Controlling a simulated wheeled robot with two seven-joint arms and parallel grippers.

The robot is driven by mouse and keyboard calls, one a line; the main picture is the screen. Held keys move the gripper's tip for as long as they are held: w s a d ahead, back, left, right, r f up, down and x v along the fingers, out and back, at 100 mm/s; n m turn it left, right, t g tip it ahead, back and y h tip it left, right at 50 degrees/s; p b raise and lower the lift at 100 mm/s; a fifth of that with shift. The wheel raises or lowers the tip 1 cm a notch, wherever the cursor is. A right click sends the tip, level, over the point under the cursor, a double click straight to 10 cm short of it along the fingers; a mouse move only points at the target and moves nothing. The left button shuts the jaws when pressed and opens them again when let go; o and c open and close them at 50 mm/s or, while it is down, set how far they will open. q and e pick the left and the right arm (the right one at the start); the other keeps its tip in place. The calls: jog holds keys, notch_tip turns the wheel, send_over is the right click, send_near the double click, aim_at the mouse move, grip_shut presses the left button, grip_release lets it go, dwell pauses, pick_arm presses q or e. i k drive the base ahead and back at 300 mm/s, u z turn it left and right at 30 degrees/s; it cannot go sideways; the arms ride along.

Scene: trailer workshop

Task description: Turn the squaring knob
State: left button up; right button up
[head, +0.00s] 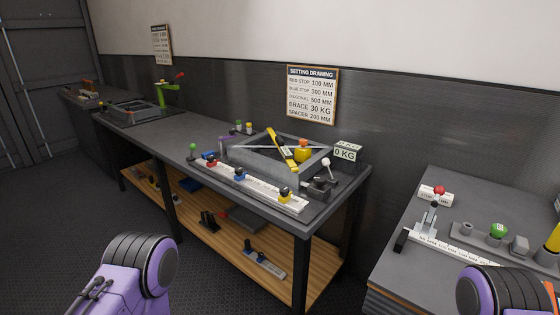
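A grey rectangular frame fixture (245,158) sits on the dark workbench (150,138). A yellow bar (281,150) lies across it, and a yellow piece with an orange top (302,152) stands at its right part. A white ball-topped lever (326,165) rises at its right corner, beside a dark block (320,186). A green ball knob (193,147) stands at the left end of the white rule. I cannot tell which of these is the squaring knob. Purple parts of my arms show at the bottom left and bottom right; neither gripper is in view.
A white rule (262,190) with red, blue and yellow stops runs along the bench front. A "0 KG" display (346,152) stands behind. A second bench (460,200) at right holds a red-topped lever (438,192) and a green button (498,230). Floor shows between the benches.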

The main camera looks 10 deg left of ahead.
aim_at(320, 181)
jog(key=u, duration=0.45)
jog(key=k, duration=0.6)
jog(key=u, duration=0.9)
jog(key=i, duration=0.8)
jog(key=z, duration=0.85)
jog(key=i, duration=0.5)
jog(key=z, duration=0.55)
